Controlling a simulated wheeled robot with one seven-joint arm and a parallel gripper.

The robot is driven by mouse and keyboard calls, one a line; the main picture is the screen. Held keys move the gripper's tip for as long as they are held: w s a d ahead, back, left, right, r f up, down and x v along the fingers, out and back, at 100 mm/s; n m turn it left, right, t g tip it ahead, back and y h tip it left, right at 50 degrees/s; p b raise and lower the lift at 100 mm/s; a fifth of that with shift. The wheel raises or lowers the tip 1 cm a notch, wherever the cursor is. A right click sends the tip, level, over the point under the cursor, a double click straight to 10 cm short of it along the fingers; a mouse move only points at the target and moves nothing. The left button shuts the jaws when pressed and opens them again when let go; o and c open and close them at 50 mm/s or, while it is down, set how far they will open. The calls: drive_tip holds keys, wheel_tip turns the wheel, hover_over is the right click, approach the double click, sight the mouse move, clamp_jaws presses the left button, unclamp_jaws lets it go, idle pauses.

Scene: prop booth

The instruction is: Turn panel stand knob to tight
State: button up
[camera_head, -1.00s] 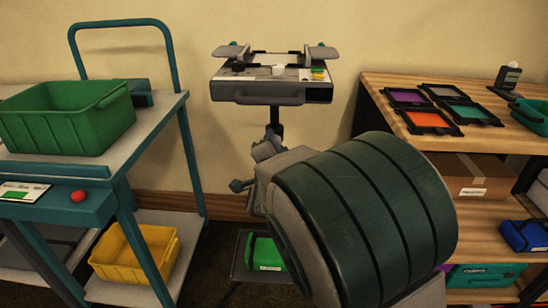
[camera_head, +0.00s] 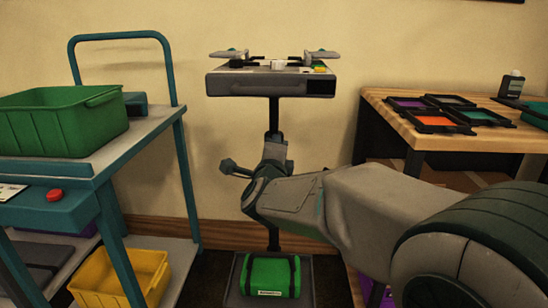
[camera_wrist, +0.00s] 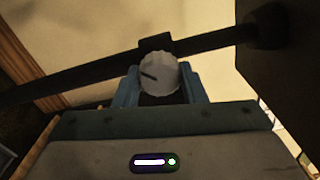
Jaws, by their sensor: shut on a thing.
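The panel stand (camera_head: 274,119) is a dark upright pole carrying a grey panel unit (camera_head: 255,86) on top, in front of the wall. In the wrist view, the pole (camera_wrist: 90,72) runs diagonally across the picture. The pale round knob (camera_wrist: 158,72) sits at a dark collar on the pole, with a dark pointer line toward the picture's upper left. My gripper (camera_wrist: 160,88) is shut on the knob, with one blue finger at either side of it. In the head view, my arm hides the knob and the fingertips.
A teal cart with a green bin (camera_head: 62,122) and a yellow bin (camera_head: 122,277) stands left. A wooden shelf (camera_head: 452,135) with coloured frames stands right. A green case (camera_head: 270,276) lies low by the stand. The wall (camera_head: 230,190) is close behind.

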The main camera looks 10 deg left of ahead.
drive_tip(key=shift+a+r, duration=0.1)
idle(0.4)
drive_tip(key=o, duration=1)
drive_tip(key=shift+s+d+p, duration=0.3)
drive_tip(key=shift+s+p, duration=0.3)
drive_tip(key=shift+s, duration=1.7)
drive_tip(key=shift+s+d+p, duration=0.3)
drive_tip(key=shift+s+p, duration=0.3)
drive_tip(key=shift+s, duration=1.7)
drive_tip(key=shift+s+d+p, duration=0.3)
drive_tip(key=shift+s+p, duration=0.3)
drive_tip(key=shift+s, duration=1.7)
